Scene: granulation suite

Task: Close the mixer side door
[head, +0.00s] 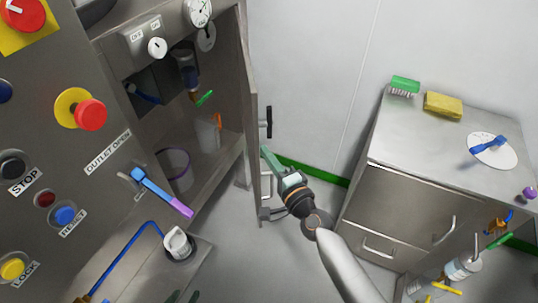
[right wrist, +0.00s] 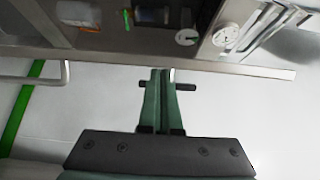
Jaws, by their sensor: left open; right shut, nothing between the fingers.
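The mixer side door (head: 250,95) stands open and shows nearly edge-on at the right side of the mixer cabinet. Its black handle (head: 269,122) is on the outer face. My right gripper (head: 266,153) is shut and empty, just below the handle and close to the door's outer side. In the right wrist view its green fingers (right wrist: 161,75) point at the door edge (right wrist: 240,70), with the black handle (right wrist: 186,87) partly hidden behind them. I cannot tell whether they touch.
The mixer interior (head: 215,160) holds bottles and small tools. The front panel carries a red button (head: 90,114) and other controls. A steel cabinet (head: 400,190) with a brush (head: 405,85) and sponge (head: 443,104) stands at right. Floor between is clear.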

